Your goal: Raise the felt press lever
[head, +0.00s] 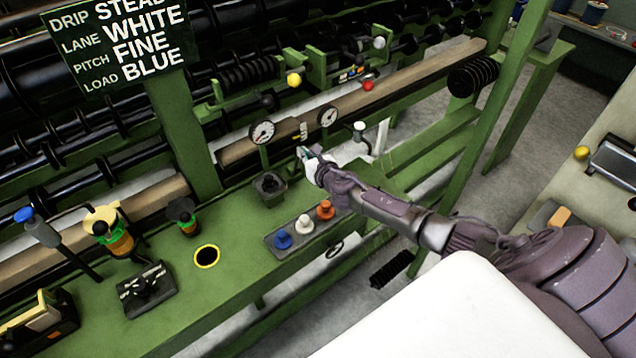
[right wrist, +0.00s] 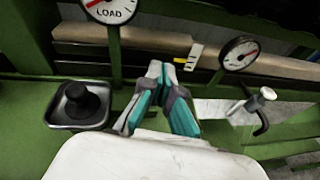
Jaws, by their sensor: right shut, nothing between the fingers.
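A lever with a pale knob (head: 360,126) stands at the right end of the green bench; it also shows in the right wrist view (right wrist: 266,94), with a dark curved handle beside it. No label shows which part is the felt press lever. A small scale plate with a yellow mark (head: 302,131) sits between two dial gauges (head: 262,132) (head: 328,116). My right gripper (head: 304,153) is in front of this plate, left of the pale-knobbed lever and apart from it. Its teal fingers (right wrist: 160,68) are shut and empty. My left gripper is out of view.
A black knob in a square tray (head: 270,185) is left of my right gripper. A panel with blue, white and orange buttons (head: 304,226) lies nearer. A wooden beam (head: 400,82) runs behind the gauges. A sign (head: 118,42) hangs upper left.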

